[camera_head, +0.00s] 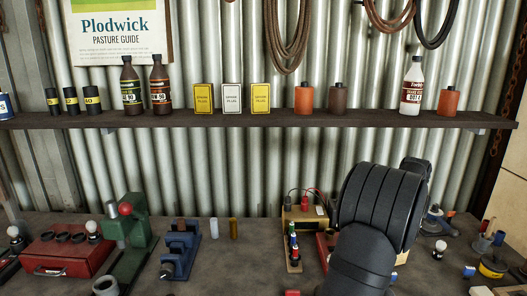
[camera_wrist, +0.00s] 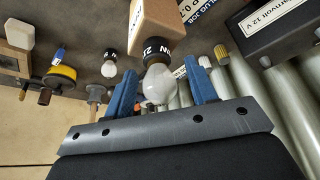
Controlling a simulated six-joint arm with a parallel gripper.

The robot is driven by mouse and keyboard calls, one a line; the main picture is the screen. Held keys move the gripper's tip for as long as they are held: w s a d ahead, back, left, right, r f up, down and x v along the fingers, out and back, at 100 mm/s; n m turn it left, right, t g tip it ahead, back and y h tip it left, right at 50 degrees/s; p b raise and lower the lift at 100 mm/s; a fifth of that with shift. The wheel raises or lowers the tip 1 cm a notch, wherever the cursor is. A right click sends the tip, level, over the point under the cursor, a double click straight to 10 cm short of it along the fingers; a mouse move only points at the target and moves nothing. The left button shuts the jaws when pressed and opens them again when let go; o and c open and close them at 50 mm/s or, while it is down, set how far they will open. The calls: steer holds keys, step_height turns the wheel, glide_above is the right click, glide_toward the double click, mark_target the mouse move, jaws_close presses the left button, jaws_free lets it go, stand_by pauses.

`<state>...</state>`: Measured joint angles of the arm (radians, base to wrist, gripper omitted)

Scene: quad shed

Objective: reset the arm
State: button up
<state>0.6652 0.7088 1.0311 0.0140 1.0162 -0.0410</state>
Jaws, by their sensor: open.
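My gripper (camera_wrist: 160,90) shows in the wrist view with its two blue fingers apart. A bulb (camera_wrist: 157,82) with a clear-white glass and a black, marked base appears between the fingers, with a gap on each side. I cannot tell how far beyond the fingertips it is. In the head view my dark arm covers the right middle of the bench, and the gripper itself is hidden behind it.
In the wrist view a cardboard box (camera_wrist: 168,28) is close above the bulb, and another bulb (camera_wrist: 109,69) is to the left. In the head view, a red case (camera_head: 68,257), green press (camera_head: 128,235) and blue vise (camera_head: 181,248) stand left. A loaded shelf (camera_head: 230,120) runs behind.

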steer(key=v, duration=1.1)
steer(key=x, duration=1.2)
step_height(320, 180, up, 5)
steer(key=shift+f, duration=0.2)
steer(key=s+d+r, duration=0.4)
steer(key=s+r, duration=0.3)
steer(key=s, duration=0.4)
steer(key=s+d+f+m, duration=0.2)
steer(key=s+d+f, duration=0.2)
steer(key=s+f, duration=0.8)
steer(key=shift+g+h, duration=0.3)
steer(key=w+f, duration=0.2)
steer(key=w, duration=0.1)
steer(key=w+a+f, duration=0.1)
steer(key=w+f, duration=0.1)
steer(key=w, duration=0.1)
steer(key=w+f, duration=0.2)
steer(key=w, duration=0.2)
steer(key=shift+a+f, duration=0.35)
steer(key=shift+a, duration=0.05)
steer(key=shift+w+f, duration=0.2)
steer(key=shift+f, duration=0.3)
steer(key=shift+w+f, duration=0.25)
steer(key=shift+f, duration=0.85)
